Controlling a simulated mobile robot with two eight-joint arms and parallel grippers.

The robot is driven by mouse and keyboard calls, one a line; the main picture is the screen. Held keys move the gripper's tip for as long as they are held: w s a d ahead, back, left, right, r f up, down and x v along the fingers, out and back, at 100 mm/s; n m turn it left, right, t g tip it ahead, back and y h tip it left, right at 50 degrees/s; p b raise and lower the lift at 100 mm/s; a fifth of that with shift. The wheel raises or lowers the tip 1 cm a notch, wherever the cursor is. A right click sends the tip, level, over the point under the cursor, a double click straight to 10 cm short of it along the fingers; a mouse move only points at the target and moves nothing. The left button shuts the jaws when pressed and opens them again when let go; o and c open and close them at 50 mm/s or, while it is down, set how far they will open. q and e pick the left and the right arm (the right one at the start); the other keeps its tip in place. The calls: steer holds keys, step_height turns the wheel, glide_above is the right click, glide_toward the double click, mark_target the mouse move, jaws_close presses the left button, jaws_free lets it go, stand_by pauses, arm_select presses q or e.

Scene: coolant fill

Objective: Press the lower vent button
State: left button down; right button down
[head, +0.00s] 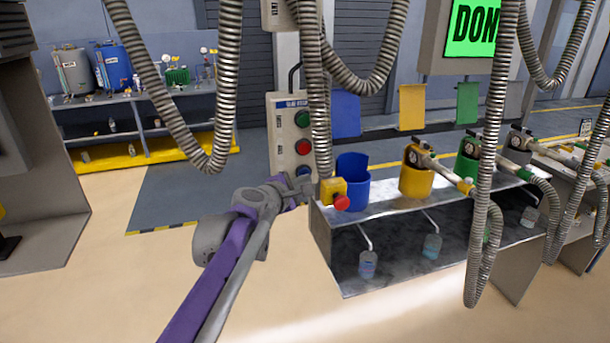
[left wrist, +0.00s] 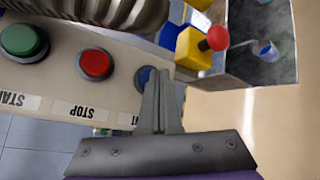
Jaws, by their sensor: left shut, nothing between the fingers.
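The control panel (head: 281,150) hangs upright with a green, a red and a blue button in a column. The blue button (head: 303,171) is the lowest, and my left gripper (head: 306,187) is right at it. In the left wrist view the blue button (left wrist: 144,77) is partly hidden behind the shut, empty left fingers (left wrist: 164,75). Its label is mostly covered, with only a "T" showing. The fingertips overlap the button's edge; I cannot tell whether they touch it. The red button (left wrist: 95,63) is labelled STOP and the green button (left wrist: 22,40) START.
A yellow box with a red knob (head: 341,202) sits close right of my left gripper, beside a blue container (head: 353,180). Grey ribbed hoses (head: 318,95) hang in front of the panel. A metal bench (head: 335,260) with yellow and green containers stretches right. Floor at left is clear.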

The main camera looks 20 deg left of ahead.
arm_select(q)
steer(key=shift+w+a, duration=0.15)
steer(key=shift+w, duration=0.1)
stand_by(0.3)
steer(key=shift+s+d, duration=0.55)
steer(key=shift+s, duration=0.25)
steer(key=shift+s+d, duration=0.7)
steer(key=shift+s, duration=0.35)
steer(key=shift+s+d, duration=0.7)
steer(key=shift+s, duration=0.3)
